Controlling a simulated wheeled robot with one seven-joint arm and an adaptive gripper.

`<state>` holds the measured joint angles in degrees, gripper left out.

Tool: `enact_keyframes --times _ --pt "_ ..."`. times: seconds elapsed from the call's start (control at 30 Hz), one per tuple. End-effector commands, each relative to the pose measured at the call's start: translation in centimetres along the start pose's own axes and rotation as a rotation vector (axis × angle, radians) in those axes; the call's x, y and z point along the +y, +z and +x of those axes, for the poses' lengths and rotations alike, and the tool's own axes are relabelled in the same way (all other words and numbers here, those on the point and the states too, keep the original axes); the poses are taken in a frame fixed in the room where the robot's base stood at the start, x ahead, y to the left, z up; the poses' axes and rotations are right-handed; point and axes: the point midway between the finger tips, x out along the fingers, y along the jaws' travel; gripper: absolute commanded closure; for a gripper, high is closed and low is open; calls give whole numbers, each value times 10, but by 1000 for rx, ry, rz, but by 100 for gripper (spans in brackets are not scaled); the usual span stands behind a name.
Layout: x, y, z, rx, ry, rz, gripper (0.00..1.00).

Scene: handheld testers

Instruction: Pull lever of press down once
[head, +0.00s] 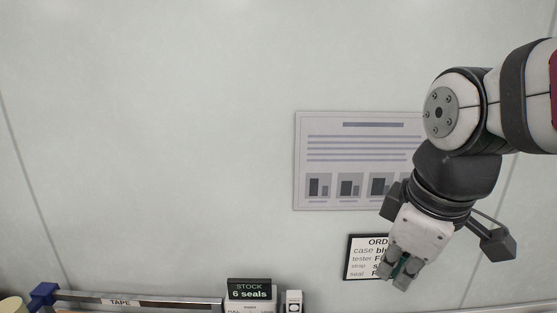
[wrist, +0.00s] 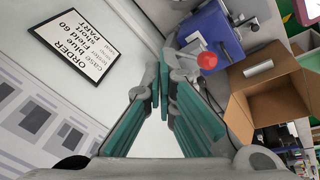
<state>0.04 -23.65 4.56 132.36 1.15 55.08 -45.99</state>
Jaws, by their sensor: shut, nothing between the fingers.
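In the wrist view, a red ball knob (wrist: 207,60), which looks like the end of the press lever, sits right of my fingertips. A blue machine body (wrist: 208,28), likely the press, stands behind it. My gripper (wrist: 163,88) is shut and empty, with the fingertips together and apart from the knob. In the head view, my gripper (head: 397,274) hangs at the right in front of the wall, pointing down. The press does not show in the head view.
An open cardboard box (wrist: 268,92) stands beside the blue machine. An order sign (head: 362,258) is on the wall behind my gripper, below a poster (head: 320,150). A tape rail (head: 170,302) and a stock sign (head: 249,290) line the lower edge. The left wall area is clear.

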Motion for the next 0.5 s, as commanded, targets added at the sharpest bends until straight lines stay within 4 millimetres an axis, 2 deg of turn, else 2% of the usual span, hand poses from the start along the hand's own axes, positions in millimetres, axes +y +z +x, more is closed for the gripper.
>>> enact_keyframes --times 0.1,0.3,0.5 --pt "-7 20 -9 57 56 294 100" --pt "-18 45 -14 150 94 691 100" --pt "-22 54 -15 192 97 856 100"
